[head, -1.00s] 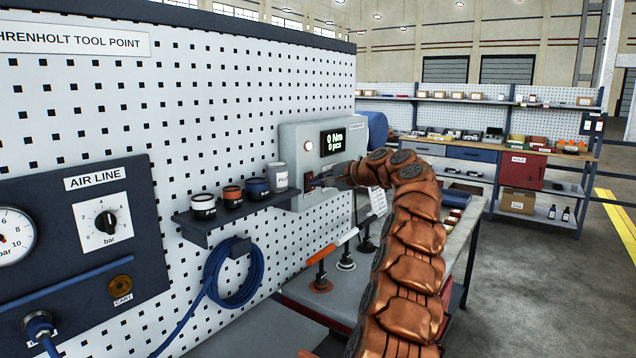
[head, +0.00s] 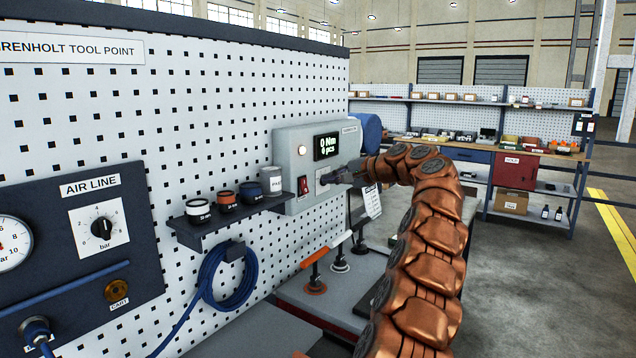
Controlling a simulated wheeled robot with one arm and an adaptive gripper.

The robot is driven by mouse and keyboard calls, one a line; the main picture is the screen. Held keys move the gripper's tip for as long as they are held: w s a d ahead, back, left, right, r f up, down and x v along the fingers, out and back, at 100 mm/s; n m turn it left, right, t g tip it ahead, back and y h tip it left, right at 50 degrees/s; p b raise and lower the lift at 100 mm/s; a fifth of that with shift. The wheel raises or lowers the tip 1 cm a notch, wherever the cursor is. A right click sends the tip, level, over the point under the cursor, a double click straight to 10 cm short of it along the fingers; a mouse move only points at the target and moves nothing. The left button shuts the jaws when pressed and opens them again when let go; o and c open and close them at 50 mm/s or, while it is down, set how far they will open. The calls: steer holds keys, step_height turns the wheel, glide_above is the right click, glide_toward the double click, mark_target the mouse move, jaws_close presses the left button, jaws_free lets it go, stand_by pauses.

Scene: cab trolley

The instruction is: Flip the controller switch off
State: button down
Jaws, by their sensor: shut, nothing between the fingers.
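The controller (head: 291,137) is a light grey box on the pegboard. Its dark display (head: 326,147) is lit and reads "0 Nm" and "0 pcs". A round pale lamp (head: 302,150) sits left of the display and looks lit. The red rocker switch (head: 303,186) is low on the controller's front; which way it is tipped is too small to tell. My gripper (head: 327,179) is shut and empty, just right of the switch, in front of a pale square plate. Whether it touches the controller cannot be told.
A dark shelf (head: 205,237) with several small pots juts out below and left of the controller. A blue coiled hose (head: 229,283) hangs under it. The floor at the right is clear.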

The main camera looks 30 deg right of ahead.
steer(key=v, duration=0.7)
steer(key=shift+a+r, duration=0.3)
steer(key=shift+r, duration=0.1)
